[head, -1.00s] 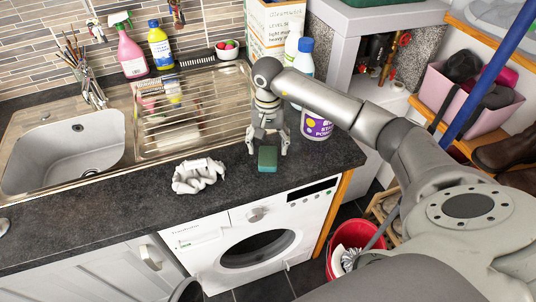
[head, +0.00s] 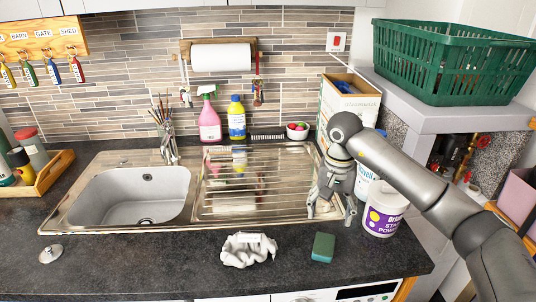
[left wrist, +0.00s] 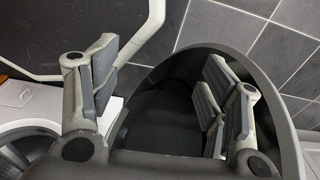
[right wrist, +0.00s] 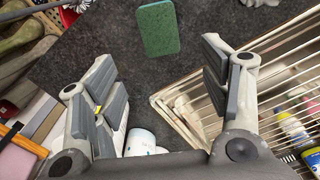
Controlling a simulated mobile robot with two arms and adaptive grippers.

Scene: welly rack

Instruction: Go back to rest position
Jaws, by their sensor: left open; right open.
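My right gripper (head: 331,214) is open and empty over the right end of the draining board. It is behind the green sponge (head: 322,247) and apart from it. In the right wrist view, my right gripper (right wrist: 158,75) has its fingers spread, with the sponge (right wrist: 158,28) on the dark worktop beyond the fingertips. My left gripper (left wrist: 160,70) shows only in the left wrist view, open with nothing between its fingers. Grey floor tiles and a dark rounded shape lie behind it. The left arm is out of the head view.
A crumpled white cloth (head: 248,249) lies left of the sponge. A white stain powder tub (head: 384,212) stands close right of my right gripper. Pink (head: 209,122) and yellow (head: 237,119) bottles stand behind the sink. A green basket (head: 450,65) sits on the ledge at right.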

